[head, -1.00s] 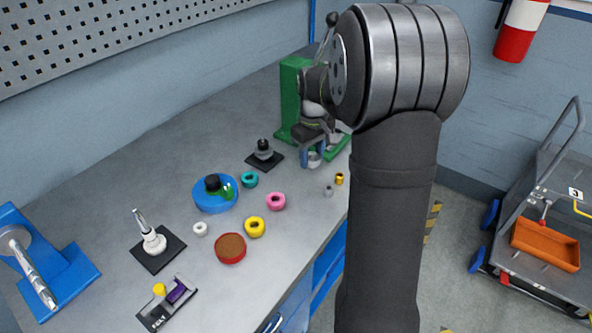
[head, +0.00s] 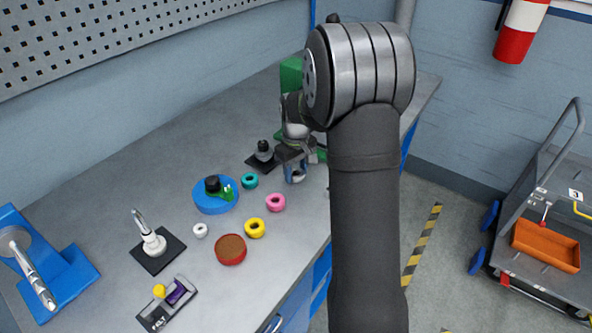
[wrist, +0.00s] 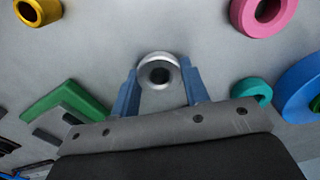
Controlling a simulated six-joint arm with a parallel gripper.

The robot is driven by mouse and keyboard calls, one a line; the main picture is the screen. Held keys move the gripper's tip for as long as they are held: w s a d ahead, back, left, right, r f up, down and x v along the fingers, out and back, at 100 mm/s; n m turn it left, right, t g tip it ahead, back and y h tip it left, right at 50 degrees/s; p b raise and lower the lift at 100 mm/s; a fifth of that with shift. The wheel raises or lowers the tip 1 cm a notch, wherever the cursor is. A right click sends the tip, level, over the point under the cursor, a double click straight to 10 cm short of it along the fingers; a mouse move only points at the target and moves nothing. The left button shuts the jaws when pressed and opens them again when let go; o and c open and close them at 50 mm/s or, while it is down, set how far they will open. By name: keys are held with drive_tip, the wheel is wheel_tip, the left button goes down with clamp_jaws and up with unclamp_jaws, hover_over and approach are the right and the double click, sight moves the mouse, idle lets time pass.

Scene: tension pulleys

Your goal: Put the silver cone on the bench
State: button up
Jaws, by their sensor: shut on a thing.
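The silver cone (wrist: 160,72) shows in the wrist view as a round metal piece with a dark hole, seen end-on between my two blue fingers. My gripper (wrist: 160,78) is shut on it. In the head view my gripper (head: 296,174) is over the far part of the grey bench (head: 120,185), to the right of the teal ring, with the cone small and partly hidden between the fingers. I cannot tell whether the cone touches the bench.
A teal ring (head: 250,181), pink ring (head: 275,202), yellow ring (head: 255,228) and blue disc (head: 232,205) lie to the left. A black square base (head: 262,160) and green stand (head: 291,75) are close by. A gold ring (wrist: 37,10) shows in the wrist view.

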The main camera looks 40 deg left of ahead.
drive_tip(key=o, duration=1)
drive_tip(key=shift+f, duration=0.1)
wheel_tip(320, 180, up, 12)
drive_tip(key=shift+r, duration=0.2)
drive_tip(key=shift+f, duration=0.1)
wheel_tip(320, 180, down, 13)
drive_tip(key=shift+r, duration=2.45)
